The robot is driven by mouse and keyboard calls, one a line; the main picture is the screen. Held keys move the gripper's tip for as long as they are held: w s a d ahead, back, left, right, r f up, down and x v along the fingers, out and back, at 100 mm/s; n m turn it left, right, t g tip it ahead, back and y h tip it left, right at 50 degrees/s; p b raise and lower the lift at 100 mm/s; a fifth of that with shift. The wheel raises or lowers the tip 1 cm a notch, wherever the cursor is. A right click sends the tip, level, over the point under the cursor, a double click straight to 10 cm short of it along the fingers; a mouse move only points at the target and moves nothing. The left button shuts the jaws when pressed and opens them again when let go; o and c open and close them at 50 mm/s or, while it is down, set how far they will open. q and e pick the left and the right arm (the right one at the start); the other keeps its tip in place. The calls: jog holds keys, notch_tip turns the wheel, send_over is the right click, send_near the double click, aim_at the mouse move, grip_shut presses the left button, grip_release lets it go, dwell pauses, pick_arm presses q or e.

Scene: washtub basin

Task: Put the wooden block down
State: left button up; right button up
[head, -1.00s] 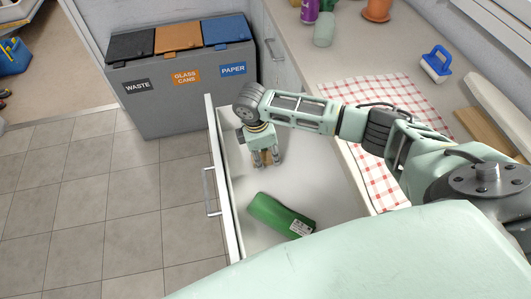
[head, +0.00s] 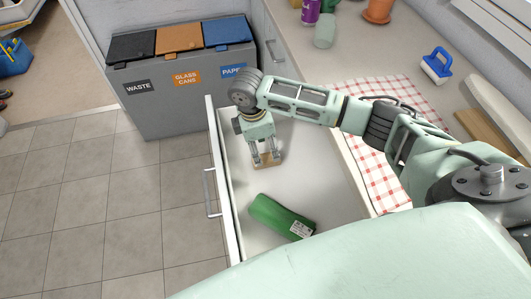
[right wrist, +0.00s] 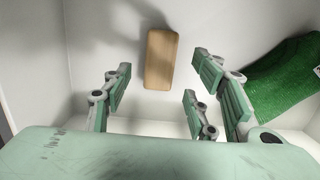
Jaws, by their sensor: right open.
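The wooden block (head: 267,160) lies flat on the white floor of the open drawer (head: 300,150), near its far left part. It also shows in the right wrist view (right wrist: 161,58) as a tan, rounded bar. My right gripper (head: 266,155) points down into the drawer just above the block. Its fingers are spread apart, and in the right wrist view there is clear room between them (right wrist: 163,84) and the block. My left gripper is not in view.
A green package (head: 281,216) lies in the drawer, nearer than the block. The drawer's front wall (head: 222,180) stands on the left. Sorting bins (head: 180,85) stand behind. A counter with a checked cloth (head: 390,190) runs along the right.

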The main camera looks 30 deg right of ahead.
notch_tip(320, 180, up, 7)
jog(key=a, duration=0.1)
jog(key=shift+w, duration=0.1)
dwell(0.5)
